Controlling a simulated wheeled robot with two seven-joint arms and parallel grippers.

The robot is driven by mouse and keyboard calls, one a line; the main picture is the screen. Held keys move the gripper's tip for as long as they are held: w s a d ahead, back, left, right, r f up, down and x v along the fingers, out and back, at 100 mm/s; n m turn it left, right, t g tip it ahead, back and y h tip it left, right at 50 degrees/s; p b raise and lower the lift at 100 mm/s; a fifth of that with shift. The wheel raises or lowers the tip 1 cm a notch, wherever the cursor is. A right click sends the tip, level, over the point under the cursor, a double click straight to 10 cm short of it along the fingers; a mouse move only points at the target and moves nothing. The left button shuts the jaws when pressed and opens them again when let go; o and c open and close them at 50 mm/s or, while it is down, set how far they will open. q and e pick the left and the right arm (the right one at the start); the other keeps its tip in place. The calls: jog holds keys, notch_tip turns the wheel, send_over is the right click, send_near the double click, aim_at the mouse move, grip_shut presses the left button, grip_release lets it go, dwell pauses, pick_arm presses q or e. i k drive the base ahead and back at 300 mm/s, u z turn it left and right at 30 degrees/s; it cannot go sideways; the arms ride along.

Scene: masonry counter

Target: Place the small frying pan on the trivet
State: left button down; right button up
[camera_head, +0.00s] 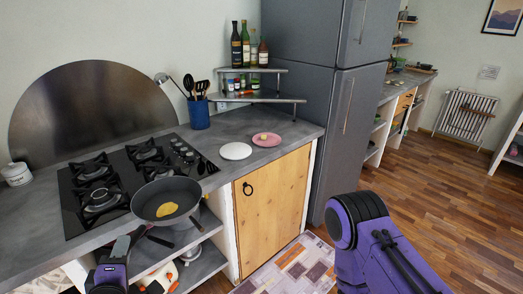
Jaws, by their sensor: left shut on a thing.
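The small frying pan (150,203) is dark and round, with a small yellow piece of food (167,209) in it. It is in the air over the front edge of the counter, in front of the stove's right part. My left gripper (134,240) is at the lower left, shut on the pan's handle, which it partly hides. A flat white round disc (235,151), which looks like the trivet, lies on the counter to the right of the stove, apart from the pan. My right gripper is out of view; only my purple right arm shows at the lower right.
A black gas stove (127,182) is behind the pan. A pink plate (267,140) with food lies right of the white disc. A blue utensil pot (198,113) and a corner rack (255,98) with bottles stand behind. The tall grey fridge (318,93) bounds the counter's right end.

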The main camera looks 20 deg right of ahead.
aim_at(221, 156)
jog(key=z, duration=2.9)
jog(key=k, duration=2)
jog(key=u, duration=1.6)
jog(key=i, duration=1.95)
jog(key=z, duration=0.15)
